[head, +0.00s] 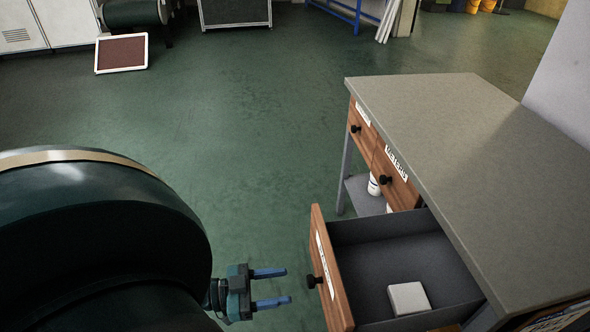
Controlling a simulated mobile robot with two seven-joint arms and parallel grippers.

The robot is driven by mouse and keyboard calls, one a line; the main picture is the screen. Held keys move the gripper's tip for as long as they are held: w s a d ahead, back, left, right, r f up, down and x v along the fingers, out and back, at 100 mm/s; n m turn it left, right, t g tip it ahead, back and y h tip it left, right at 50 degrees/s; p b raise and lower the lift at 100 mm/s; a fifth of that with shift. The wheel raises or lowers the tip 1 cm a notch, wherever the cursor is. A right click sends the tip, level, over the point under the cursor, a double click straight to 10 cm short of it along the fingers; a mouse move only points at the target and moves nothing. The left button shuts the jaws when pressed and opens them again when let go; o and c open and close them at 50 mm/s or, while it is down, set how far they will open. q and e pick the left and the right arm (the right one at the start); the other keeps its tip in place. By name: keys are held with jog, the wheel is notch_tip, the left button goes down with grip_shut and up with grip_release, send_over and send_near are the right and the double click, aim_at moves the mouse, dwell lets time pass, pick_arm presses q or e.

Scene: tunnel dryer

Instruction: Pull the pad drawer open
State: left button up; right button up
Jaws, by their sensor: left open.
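A wooden-fronted drawer (334,275) is pulled out from the grey-topped workbench (470,160). I cannot read its label, so I cannot tell for sure that it is the pad drawer. Its dark round knob (312,281) faces left. A white square block (408,298) lies inside on the grey drawer floor. My left gripper (280,287) is open and empty, its two blue fingers pointing right towards the knob with a small gap between. My right gripper is not in view.
Two shut drawers with dark knobs sit farther back, one with a label (396,165) and one at the far corner (360,128). White containers (374,185) stand on a shelf below. The green floor between is clear.

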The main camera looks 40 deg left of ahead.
pick_arm(q)
jog(key=v, duration=0.8)
